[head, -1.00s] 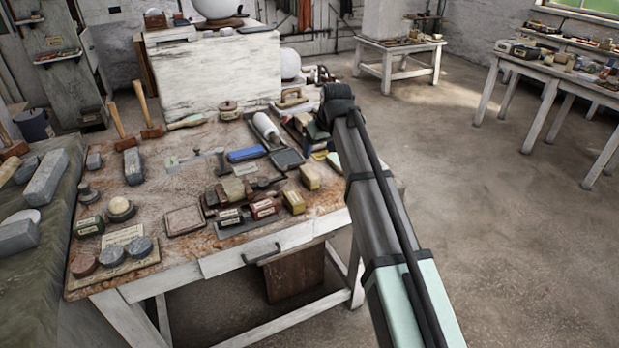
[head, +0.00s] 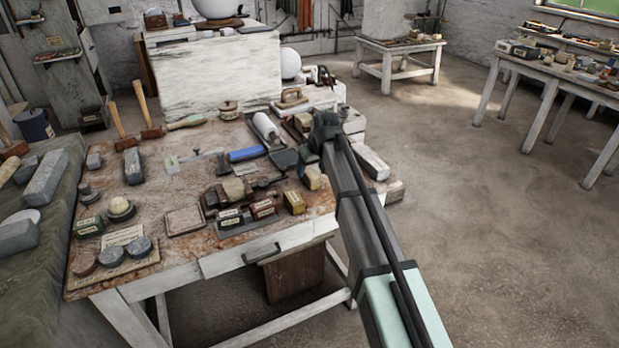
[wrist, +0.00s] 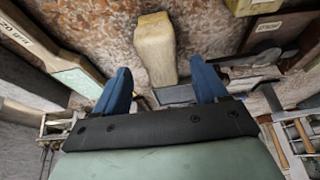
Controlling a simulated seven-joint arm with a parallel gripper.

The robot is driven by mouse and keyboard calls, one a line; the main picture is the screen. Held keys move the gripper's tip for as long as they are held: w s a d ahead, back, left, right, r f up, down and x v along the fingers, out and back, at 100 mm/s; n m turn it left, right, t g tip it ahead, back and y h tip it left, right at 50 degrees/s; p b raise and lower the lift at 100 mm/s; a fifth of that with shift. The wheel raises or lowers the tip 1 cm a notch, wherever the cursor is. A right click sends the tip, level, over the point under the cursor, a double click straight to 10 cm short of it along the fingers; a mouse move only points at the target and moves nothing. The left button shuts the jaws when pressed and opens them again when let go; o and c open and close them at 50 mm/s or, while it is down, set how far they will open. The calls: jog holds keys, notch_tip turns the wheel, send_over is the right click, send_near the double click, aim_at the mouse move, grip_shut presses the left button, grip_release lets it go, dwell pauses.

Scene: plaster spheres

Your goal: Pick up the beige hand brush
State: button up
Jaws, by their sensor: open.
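The beige hand brush (wrist: 155,48) shows in the wrist view as a pale, rounded block lying on the stained tabletop. It sits ahead of and between the two blue fingers of my gripper (wrist: 161,70), which are spread wide with nothing held. In the head view the brush (head: 311,177) lies near the right side of the workbench, just below and left of my arm's end, and is partly covered by it. I cannot tell the exact height of the fingers above it.
A yellow block (head: 293,202) lies close to the brush, with dark-labelled boxes (head: 264,208) to its left. A dark flat tool (head: 285,159) and a blue block (head: 246,154) lie behind. A long pale block (head: 370,162) is right of my arm.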

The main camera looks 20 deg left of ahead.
aim_at(310, 171)
jog(key=shift+x, duration=1.6)
jog(key=shift+f, duration=0.2)
jog(key=shift+c, duration=0.3)
jog(key=c, duration=1)
jog(key=shift+r, duration=0.15)
notch_tip(310, 171, up, 10)
jog(key=shift+r, duration=0.1)
